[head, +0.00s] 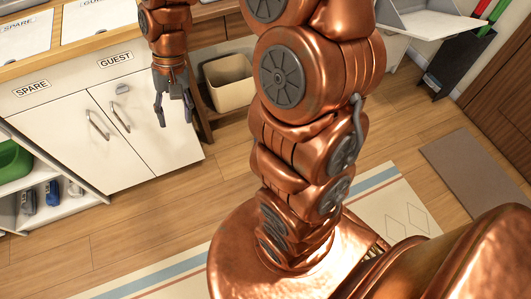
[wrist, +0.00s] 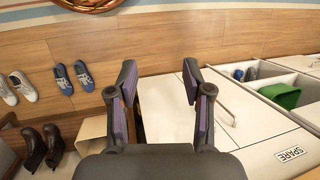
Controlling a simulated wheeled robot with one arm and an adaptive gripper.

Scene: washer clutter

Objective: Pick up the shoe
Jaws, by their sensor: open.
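Several shoes stand on the wood floor at the left of the wrist view: a blue pair, with one blue shoe (wrist: 64,80) beside another blue shoe (wrist: 85,76), and a white pair with a white shoe (wrist: 24,87) nearest them. Dark brown boots (wrist: 34,147) are below. I cannot tell which shoe is meant. My gripper (head: 176,122) points down in front of the white cabinet doors in the head view. In the wrist view my gripper (wrist: 158,74) is open, with nothing between its fingers. The shoes are apart from it and do not show in the head view.
A beige bin (head: 229,84) sits on a low shelf right of the cabinet (head: 145,150). An open shelf at left holds a green tub (head: 14,160) and small blue items (head: 53,193). A striped rug (head: 385,205) and open floor lie in front.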

